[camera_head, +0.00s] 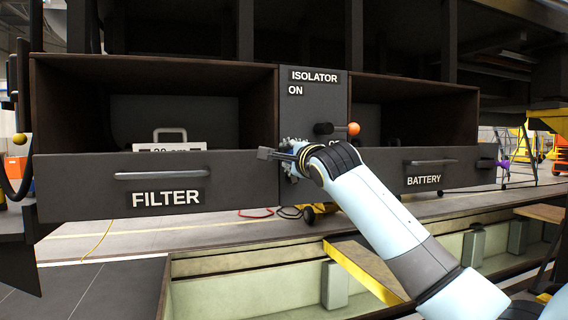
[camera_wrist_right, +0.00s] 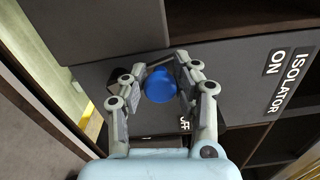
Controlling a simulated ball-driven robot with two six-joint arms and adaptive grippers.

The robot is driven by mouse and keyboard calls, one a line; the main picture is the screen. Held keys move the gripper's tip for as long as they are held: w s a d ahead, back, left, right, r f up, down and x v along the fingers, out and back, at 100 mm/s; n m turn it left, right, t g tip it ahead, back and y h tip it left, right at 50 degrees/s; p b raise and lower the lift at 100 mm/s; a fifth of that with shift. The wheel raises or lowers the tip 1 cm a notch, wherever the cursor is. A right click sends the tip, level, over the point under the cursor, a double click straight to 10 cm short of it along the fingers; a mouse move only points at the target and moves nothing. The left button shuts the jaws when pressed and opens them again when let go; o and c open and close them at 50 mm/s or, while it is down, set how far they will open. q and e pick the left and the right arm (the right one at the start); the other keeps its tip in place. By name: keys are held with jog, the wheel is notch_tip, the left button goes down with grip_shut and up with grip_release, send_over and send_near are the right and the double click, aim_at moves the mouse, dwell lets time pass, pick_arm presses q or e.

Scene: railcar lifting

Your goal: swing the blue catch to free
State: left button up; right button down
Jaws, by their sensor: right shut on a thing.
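The blue catch (camera_wrist_right: 160,86) shows as a round blue knob between the two fingers of my right gripper in the right wrist view. The gripper is shut on it. In the head view my right gripper (camera_head: 284,156) is at the panel between the filter and battery drawers, below the isolator, and hides the catch there. The catch's pivot and any position marking for it are hidden. My left gripper is not in view.
The isolator lever (camera_head: 353,129) with an orange knob is just above my right gripper. The FILTER drawer front (camera_head: 90,180) is on the left, the BATTERY drawer front (camera_head: 456,165) on the right. A grey case (camera_head: 171,138) with a handle sits in the left bay.

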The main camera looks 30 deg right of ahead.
jog(key=shift+s+d+r+m, duration=0.1)
jog(key=shift+d+m, duration=0.35)
jog(key=shift+m, duration=0.3)
jog(key=shift+s+d+m, duration=0.1)
jog(key=shift+d+m, duration=0.3)
jog(key=shift+m, duration=0.35)
jog(key=c, duration=1)
grip_release()
jog(key=shift+d, duration=0.1)
jog(key=v, duration=1.2)
